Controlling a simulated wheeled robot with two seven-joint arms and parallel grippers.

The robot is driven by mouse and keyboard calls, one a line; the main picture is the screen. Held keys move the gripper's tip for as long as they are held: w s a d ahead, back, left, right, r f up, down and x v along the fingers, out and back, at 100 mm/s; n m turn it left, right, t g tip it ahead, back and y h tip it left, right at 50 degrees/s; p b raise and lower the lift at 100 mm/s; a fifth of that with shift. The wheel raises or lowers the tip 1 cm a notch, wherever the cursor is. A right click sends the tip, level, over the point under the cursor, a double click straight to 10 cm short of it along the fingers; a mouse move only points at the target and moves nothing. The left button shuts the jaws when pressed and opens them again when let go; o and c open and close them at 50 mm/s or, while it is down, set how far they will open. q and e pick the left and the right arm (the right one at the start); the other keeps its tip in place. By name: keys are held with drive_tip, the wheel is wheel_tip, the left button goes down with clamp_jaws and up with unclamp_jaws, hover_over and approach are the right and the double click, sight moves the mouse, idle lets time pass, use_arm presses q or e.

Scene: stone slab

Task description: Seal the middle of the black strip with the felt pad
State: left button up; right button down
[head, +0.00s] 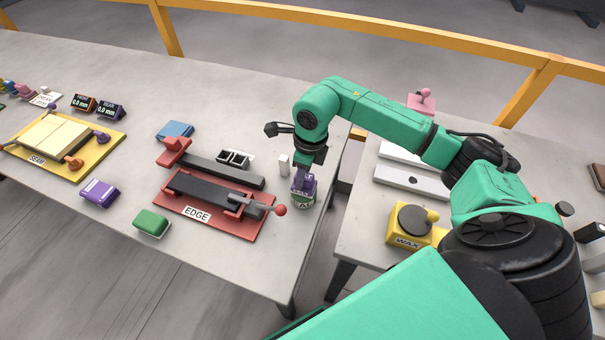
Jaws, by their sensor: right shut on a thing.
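The black strip (208,190) lies in a red clamp fixture labelled EDGE (258,228). A grey lever with a red ball crosses its right end. My right gripper (307,168) points down, right of the fixture near the table edge. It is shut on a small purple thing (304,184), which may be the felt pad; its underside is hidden. A small tin (304,204) with a label stands directly below it; I cannot tell whether they touch. My left gripper is not in view.
Blue (175,130), green (151,223) and purple (100,193) blocks lie around the fixture. A black-and-white tray (234,158) and a small white block (284,165) stand behind it. A yellow SEAM board (100,146) is left. A gap separates the right table, with its WAX box (396,232).

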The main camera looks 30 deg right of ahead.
drive_tip(key=shift+s+f+b, duration=0.1)
drive_tip(key=shift+f+b, duration=0.1)
drive_tip(key=shift+b, duration=0.1)
idle(1.2)
drive_tip(key=shift+r, duration=0.1)
drive_tip(key=shift+r+p, duration=2.2)
drive_tip(key=shift+r, duration=1.35)
drive_tip(key=shift+f, duration=0.1)
